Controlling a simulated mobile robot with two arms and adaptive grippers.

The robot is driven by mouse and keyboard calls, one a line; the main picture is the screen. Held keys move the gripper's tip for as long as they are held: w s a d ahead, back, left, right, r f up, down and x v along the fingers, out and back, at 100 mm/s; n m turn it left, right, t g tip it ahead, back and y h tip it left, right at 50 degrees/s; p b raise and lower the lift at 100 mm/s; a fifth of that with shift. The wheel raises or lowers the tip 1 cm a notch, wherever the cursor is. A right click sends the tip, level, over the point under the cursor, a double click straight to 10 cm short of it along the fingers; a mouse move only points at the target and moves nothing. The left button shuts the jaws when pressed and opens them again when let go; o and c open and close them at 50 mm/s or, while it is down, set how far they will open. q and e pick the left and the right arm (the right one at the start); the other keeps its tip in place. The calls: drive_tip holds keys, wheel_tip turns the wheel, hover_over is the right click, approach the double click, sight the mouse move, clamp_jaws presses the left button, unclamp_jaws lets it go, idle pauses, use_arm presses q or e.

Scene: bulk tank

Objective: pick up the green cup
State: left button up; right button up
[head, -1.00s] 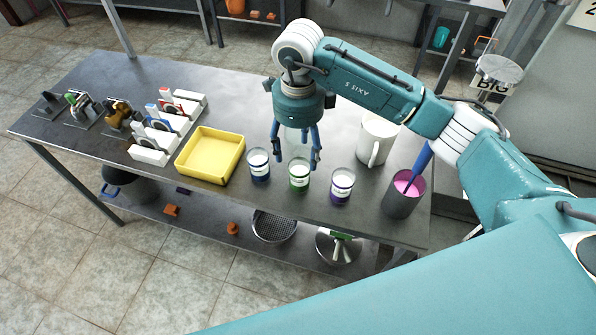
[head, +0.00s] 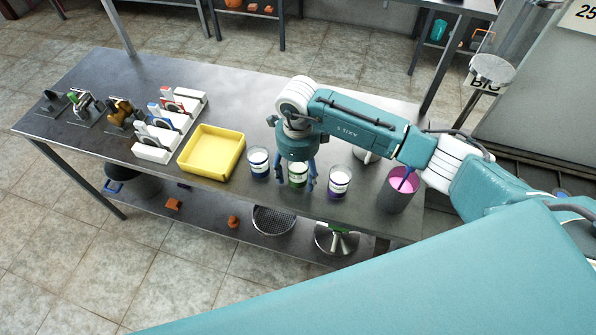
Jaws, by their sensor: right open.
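The green cup (head: 298,182), clear with a green band and white contents, stands upright near the front edge of the steel table (head: 250,92). It is the middle one of three cups. My right gripper (head: 295,185) is open above it, pointing down. Its fingers show to the left and right of the cup, and its body hides part of the rim. I cannot tell whether the fingers touch the cup. My left gripper is not in view.
A blue-banded cup (head: 258,163) stands close on the left and a purple-banded cup (head: 339,182) on the right. A yellow tray (head: 212,168) lies further left. A grey container with pink contents (head: 402,189) stands right. A white mug (head: 364,156) is mostly hidden behind my arm.

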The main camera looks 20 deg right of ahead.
drive_tip(key=c, duration=1.4)
drive_tip(key=shift+r, duration=0.2)
